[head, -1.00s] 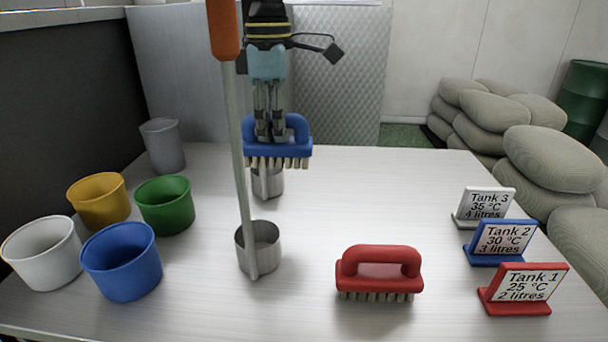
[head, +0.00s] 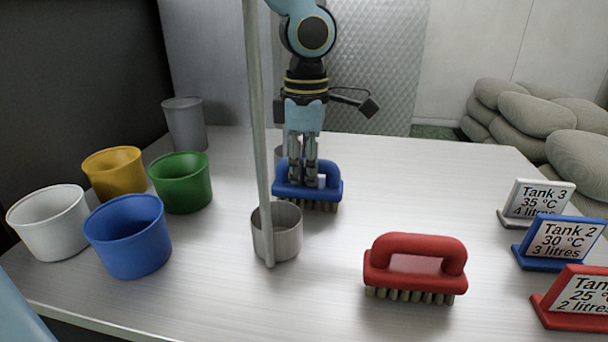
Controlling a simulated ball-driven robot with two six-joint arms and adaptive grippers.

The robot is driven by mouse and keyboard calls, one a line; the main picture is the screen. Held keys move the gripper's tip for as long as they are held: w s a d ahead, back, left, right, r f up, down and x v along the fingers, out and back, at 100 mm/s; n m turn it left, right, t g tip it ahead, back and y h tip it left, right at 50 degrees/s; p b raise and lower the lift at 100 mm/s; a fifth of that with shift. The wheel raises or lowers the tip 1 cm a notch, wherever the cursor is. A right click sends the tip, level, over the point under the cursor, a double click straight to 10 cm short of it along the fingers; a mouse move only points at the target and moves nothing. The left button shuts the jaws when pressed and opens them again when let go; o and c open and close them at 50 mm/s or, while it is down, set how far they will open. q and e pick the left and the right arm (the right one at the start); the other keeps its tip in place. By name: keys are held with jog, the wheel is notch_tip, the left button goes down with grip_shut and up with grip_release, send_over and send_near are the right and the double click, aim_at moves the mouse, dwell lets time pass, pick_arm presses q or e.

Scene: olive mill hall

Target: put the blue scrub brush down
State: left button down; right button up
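The blue scrub brush (head: 330,187) is upright, bristles down, at or just above the table in the head view. I cannot tell whether the bristles touch the table. My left gripper (head: 303,178) comes down from above with its fingers closed around the brush's handle. The fingers hide part of the handle. My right gripper is not in view.
A metal dipper (head: 277,240) with a tall handle stands just in front of the brush; another metal cup is partly hidden behind. A red brush (head: 415,268) lies front right. Coloured cups (head: 127,240) stand left, tank signs (head: 560,242) right. Table (head: 410,190) is bare right of the blue brush.

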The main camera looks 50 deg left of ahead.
pick_arm(q)
jog(key=shift+s+d+r, duration=0.1)
jog(key=shift+r, duration=0.05)
jog(key=shift+f, duration=0.25)
jog(key=c, duration=1.4)
grip_release()
jog(key=shift+r, duration=0.1)
